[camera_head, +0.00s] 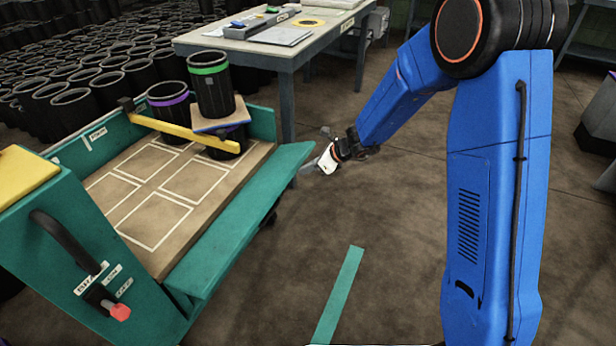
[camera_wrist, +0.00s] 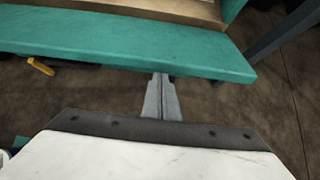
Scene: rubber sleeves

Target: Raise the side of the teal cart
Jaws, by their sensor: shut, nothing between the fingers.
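The teal cart (camera_head: 130,265) stands at the left with a wooden deck marked with white rectangles. Its long side (camera_head: 238,225) is folded down and outward along the right edge of the deck. In the wrist view the side (camera_wrist: 130,45) crosses the upper part as a broad teal panel. My gripper (camera_head: 302,172) is just right of the side's far end. In the wrist view its fingers (camera_wrist: 160,92) are together and empty, their tips at the panel's outer edge in the picture. I cannot tell whether they touch it.
A work table (camera_head: 270,50) is behind. A teal strip (camera_head: 338,295) marks the otherwise clear floor at right.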

